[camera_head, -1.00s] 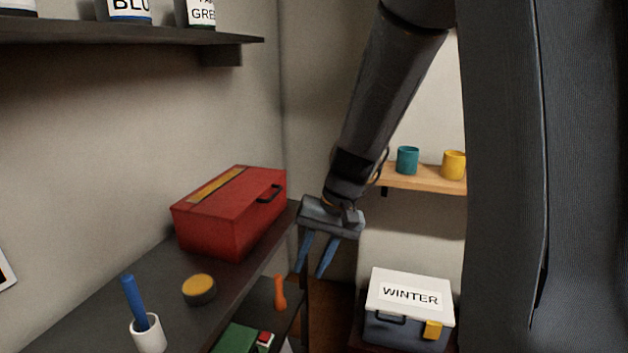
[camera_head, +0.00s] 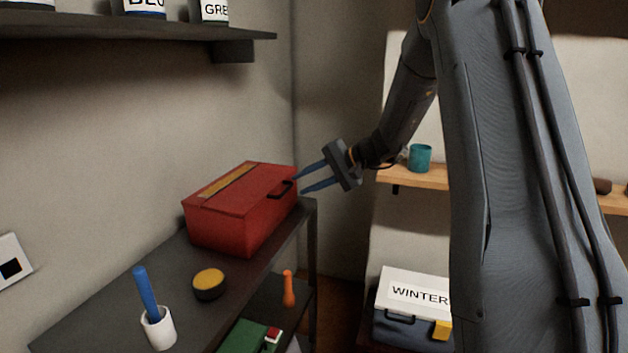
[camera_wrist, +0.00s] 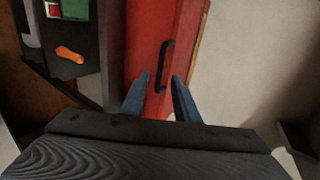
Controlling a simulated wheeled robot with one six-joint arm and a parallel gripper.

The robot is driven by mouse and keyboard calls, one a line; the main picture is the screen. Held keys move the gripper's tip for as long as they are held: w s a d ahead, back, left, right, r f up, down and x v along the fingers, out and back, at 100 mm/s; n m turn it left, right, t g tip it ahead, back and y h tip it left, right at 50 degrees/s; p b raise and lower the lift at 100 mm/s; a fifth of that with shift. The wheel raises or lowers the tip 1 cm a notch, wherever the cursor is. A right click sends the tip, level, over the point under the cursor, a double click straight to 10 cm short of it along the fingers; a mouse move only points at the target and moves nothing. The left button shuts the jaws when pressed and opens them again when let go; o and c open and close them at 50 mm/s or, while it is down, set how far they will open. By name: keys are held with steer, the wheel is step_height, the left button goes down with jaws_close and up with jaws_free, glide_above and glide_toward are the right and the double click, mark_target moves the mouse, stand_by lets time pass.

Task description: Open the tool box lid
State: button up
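The red tool box (camera_head: 235,212) sits on the dark bench with its lid closed. A black handle (camera_head: 281,189) is on the lid's front side, near the right end. My gripper (camera_head: 302,183) is open, its blue fingers pointing left at the handle side of the box. In the wrist view the black handle (camera_wrist: 165,66) of the red box (camera_wrist: 148,40) lies ahead, between the lines of the two open fingers (camera_wrist: 158,97). The handle appears just beyond the fingertips; I cannot tell whether they touch the box.
On the dark bench (camera_head: 120,285) stand a round yellow-topped tin (camera_head: 208,284) and a white cup (camera_head: 158,328) with a blue stick. A shelf (camera_head: 140,33) with jars hangs above. A "WINTER" box (camera_head: 410,308) stands lower right, below a wooden shelf (camera_head: 420,179) with a teal mug.

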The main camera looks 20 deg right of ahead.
mark_target(288, 190)
steer(key=b+x, duration=0.3)
steer(key=x, duration=0.3)
steer(key=shift+a+f, duration=0.1)
steer(key=shift+f, duration=0.1)
steer(key=shift+w+a+f+b, duration=0.3)
steer(key=shift+a+b, duration=0.2)
steer(key=shift+a, duration=0.05)
steer(key=shift+f, duration=0.15)
steer(key=c, duration=0.7)
steer(key=shift+o, duration=0.2)
steer(key=shift+s, duration=0.1)
steer(key=shift+o, duration=0.5)
steer(key=shift+d, duration=0.15)
